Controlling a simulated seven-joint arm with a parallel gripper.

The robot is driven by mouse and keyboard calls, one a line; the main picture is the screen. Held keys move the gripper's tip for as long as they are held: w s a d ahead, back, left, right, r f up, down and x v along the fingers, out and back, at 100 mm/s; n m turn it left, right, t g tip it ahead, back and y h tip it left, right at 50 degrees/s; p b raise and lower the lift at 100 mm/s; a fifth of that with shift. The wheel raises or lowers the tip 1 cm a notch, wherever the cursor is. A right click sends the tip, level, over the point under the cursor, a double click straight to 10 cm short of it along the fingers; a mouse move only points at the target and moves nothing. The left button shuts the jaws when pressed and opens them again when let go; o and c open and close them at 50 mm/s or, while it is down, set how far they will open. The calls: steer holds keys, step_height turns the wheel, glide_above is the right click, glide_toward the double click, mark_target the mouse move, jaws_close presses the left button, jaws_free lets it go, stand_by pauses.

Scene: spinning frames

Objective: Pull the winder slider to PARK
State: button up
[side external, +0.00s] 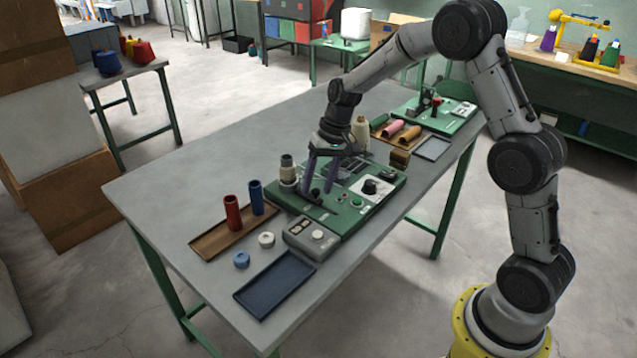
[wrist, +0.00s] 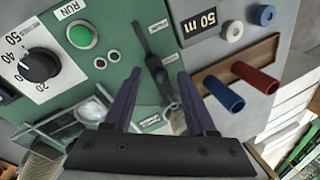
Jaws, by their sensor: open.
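The winder (side external: 352,203) is a green panel unit on the grey table; its panel (wrist: 112,20) also fills much of the wrist view. The winder slider (wrist: 152,60) is a black handle on a dark slot, with small white labels near it that I cannot read. My gripper (side external: 316,190) is open over the left part of the panel, fingers pointing down. In the wrist view my gripper (wrist: 159,74) has its two purple fingers on either side of the slider's line, with a gap to each side. Whether they reach the handle's height is unclear.
The panel carries a black dial (wrist: 38,66), a green button (wrist: 80,35) and a red light (wrist: 86,55). A grey "50 m" counter box (side external: 312,236) adjoins it. Red (side external: 232,212) and blue (side external: 256,197) tubes stand on a brown tray. A dark blue tray (side external: 275,284) lies in front.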

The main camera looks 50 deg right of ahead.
jaws_close()
stand_by(1.4)
